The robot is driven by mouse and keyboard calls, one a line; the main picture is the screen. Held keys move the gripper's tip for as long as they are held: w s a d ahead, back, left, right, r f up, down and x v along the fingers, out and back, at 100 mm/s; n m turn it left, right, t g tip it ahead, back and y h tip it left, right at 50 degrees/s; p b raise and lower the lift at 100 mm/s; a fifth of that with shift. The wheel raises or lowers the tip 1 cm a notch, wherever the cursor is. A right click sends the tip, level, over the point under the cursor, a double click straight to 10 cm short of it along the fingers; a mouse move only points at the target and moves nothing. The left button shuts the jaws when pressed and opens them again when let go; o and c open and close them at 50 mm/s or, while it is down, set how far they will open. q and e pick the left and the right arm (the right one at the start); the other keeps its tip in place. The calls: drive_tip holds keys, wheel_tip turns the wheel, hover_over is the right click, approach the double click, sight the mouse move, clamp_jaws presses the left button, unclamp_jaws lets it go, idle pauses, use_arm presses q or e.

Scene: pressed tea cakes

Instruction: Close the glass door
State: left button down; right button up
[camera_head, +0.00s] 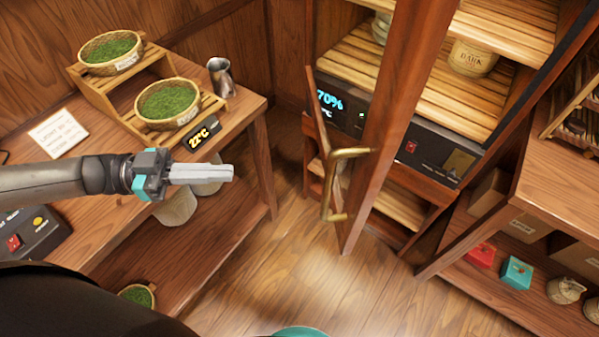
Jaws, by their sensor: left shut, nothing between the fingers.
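The glass door (390,120) stands open from the cabinet (430,164), seen nearly edge-on as a tall wooden frame. Its brass handle (328,190) sticks out toward the left on the door's lower part. My left gripper (232,173) reaches in from the left with its fingers together and nothing between them. It points right, toward the handle, with a clear gap between them in the picture. The glass itself is hard to make out. My right gripper is not in view.
A wooden table (245,115) on the left bears two baskets of green leaves (168,104) (108,52), a metal pitcher (221,77) and a 22°C display (202,132). A shelf unit (570,190) with boxes stands at the right. Bare floor (280,270) lies between.

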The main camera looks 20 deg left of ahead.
use_arm(q)
drive_tip(key=p+x, duration=0.1)
drive_tip(key=x, duration=1.2)
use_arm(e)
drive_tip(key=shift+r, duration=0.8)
use_arm(q)
drive_tip(key=shift+d, duration=0.1)
